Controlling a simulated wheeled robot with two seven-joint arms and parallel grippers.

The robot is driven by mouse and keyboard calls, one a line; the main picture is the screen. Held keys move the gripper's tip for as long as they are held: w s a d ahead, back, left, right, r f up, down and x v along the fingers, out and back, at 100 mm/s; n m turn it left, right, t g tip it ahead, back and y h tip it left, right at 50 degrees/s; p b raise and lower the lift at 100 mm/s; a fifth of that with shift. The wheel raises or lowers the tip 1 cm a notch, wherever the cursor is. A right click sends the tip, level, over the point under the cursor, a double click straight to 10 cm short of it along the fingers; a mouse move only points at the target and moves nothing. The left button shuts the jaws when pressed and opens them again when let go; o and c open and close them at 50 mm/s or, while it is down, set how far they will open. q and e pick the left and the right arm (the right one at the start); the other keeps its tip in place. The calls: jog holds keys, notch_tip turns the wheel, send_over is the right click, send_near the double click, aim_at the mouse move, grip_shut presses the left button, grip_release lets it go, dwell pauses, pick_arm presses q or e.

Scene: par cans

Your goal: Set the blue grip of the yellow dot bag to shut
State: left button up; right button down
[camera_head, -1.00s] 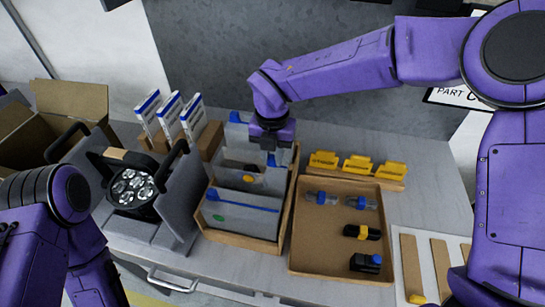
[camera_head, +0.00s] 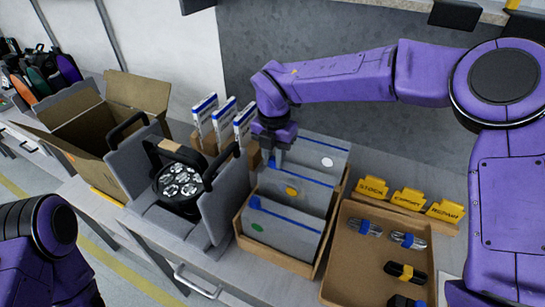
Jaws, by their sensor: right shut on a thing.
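The yellow dot bag (camera_head: 306,199) stands in the middle of a wooden box, between a green dot bag (camera_head: 280,232) in front and a white dot bag (camera_head: 318,152) behind. Its blue grip (camera_head: 312,180) runs as a line along its top edge, and the top looks flat and closed. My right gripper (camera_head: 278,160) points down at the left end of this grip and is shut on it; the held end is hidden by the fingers. My left arm shows at the lower left, but its gripper is out of view.
The wooden box (camera_head: 311,270) holds the bags. A tan tray (camera_head: 357,269) with cable bundles is on the right, below yellow labels (camera_head: 408,199). A lamp (camera_head: 179,185) in a grey case and an open carton (camera_head: 100,128) stand left. White boxes (camera_head: 224,119) stand behind.

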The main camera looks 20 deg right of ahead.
jog(key=c, duration=0.9)
grip_release()
